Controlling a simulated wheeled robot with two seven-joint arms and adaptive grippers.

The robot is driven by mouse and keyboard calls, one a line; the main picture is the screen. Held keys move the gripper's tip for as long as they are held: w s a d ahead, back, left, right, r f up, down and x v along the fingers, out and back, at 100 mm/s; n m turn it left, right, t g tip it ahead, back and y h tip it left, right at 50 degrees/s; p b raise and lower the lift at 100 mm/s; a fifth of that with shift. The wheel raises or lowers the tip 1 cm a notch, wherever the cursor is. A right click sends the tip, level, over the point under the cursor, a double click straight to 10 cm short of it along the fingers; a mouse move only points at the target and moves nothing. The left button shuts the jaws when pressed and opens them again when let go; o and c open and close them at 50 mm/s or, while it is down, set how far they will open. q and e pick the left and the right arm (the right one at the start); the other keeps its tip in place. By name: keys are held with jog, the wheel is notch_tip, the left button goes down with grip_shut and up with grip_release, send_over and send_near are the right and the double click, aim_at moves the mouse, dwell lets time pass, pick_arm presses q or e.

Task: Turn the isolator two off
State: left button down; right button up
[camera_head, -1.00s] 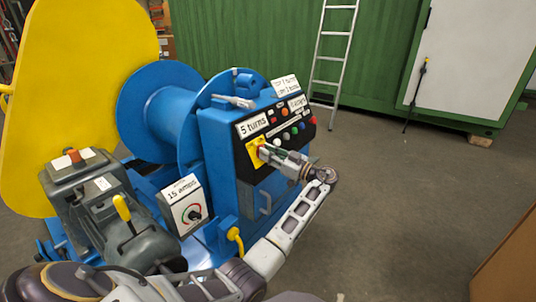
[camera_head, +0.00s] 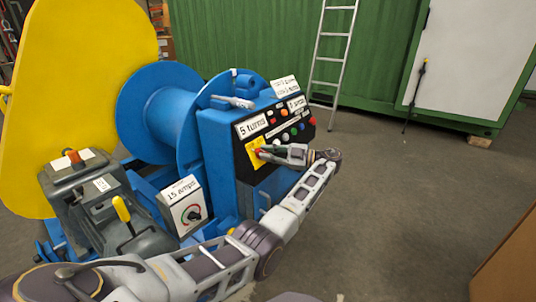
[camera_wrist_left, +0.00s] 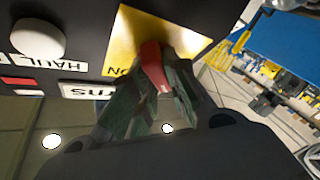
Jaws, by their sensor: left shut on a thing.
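The blue winch machine's black control panel (camera_head: 275,125) carries a yellow plate (camera_head: 254,152) with a red switch handle (camera_head: 260,151). In the left wrist view the yellow plate (camera_wrist_left: 130,38) shows the word "ON", and the red handle (camera_wrist_left: 153,66) stands out from it between my fingers. My left gripper (camera_head: 272,150) is shut on this red handle; it also shows in the left wrist view (camera_wrist_left: 155,95), where its fingers hide part of the handle. I cannot read an isolator number on the plate. My right gripper is not in view.
Coloured buttons (camera_head: 293,133) and a "5 turns" label (camera_head: 252,126) sit close to the yellow plate. A "15 amps" box with a dial (camera_head: 193,213) and a grey lever unit (camera_head: 110,210) stand left. The floor (camera_head: 400,200) at right is clear.

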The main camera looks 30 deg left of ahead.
pick_arm(q)
jog(key=shift+n, duration=0.3)
jog(key=c, duration=1.4)
grip_release()
jog(key=shift+r, duration=0.1)
jog(key=shift+r, duration=4.95)
